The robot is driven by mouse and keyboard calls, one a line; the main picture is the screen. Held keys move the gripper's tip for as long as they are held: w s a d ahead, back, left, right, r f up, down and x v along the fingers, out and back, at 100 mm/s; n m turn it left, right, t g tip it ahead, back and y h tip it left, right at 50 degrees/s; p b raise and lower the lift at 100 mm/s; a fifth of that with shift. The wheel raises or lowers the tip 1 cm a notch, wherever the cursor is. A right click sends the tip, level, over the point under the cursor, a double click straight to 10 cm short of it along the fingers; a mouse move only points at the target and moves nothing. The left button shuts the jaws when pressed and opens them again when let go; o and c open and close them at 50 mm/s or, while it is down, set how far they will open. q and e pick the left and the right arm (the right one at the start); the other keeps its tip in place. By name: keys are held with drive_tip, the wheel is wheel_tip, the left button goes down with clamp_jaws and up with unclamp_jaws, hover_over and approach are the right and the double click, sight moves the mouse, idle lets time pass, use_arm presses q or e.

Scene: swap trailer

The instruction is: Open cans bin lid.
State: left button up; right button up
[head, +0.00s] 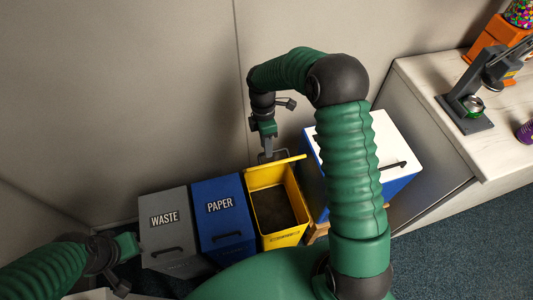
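The yellow bin (298,236) stands in the row of bins, and its open top shows a dark interior. I take it as the cans bin, though its front label is too small to read. Its yellow lid (285,163) is raised at the back, seen nearly edge-on, with a grey handle (272,155) behind it. My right gripper (268,148) points down at the handle; whether its fingers are closed on it is unclear. My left gripper (133,245) is at the lower left by the waste bin, its fingers hard to make out.
A grey WASTE bin (166,207) and a blue PAPER bin (219,193) stand left of it, lids down. A blue bin with a white lid (388,138) stands right, partly behind my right arm. A counter (420,82) holds a can crusher (466,108). A wall (150,90) is behind.

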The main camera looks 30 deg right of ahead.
sight(268, 166)
drive_tip(key=shift+s+a+r, duration=0.1)
drive_tip(key=shift+s+a, duration=0.4)
drive_tip(key=shift+s, duration=0.35)
drive_tip(key=shift+s+a+r, duration=0.1)
drive_tip(key=shift+s+a, duration=0.35)
drive_tip(key=shift+s, duration=0.4)
